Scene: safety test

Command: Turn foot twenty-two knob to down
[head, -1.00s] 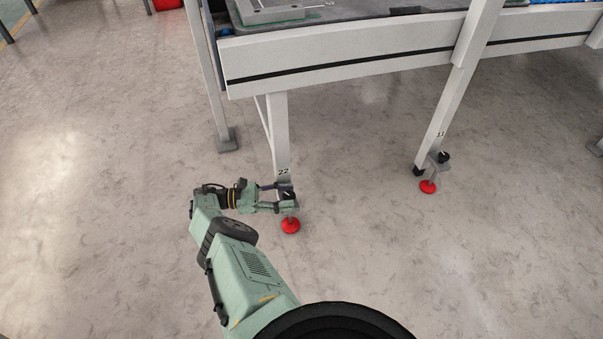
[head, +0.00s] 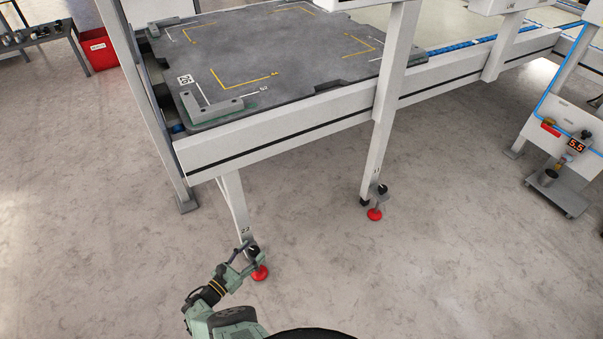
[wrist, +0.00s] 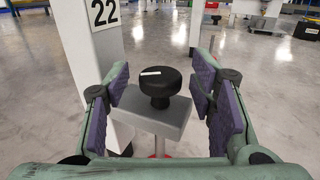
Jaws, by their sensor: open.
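The foot twenty-two knob (wrist: 160,85) is a round black knob with a white mark on its top, pointing sideways to the left in the wrist view. It sits on a grey block (wrist: 153,118) beside a white leg with the label 22 (wrist: 104,12). My gripper (wrist: 163,98) is open, with its purple pads on either side of the knob and block, apart from them as far as I can see. In the head view my gripper (head: 249,256) is at the foot, above its red pad (head: 259,272); the knob is small there.
A second leg has its own black knob (head: 382,189) and red foot (head: 375,214). The conveyor frame (head: 280,130) with a grey pallet (head: 290,55) spans above. A wheeled stand (head: 555,190) is at right. The floor (head: 330,270) is clear between.

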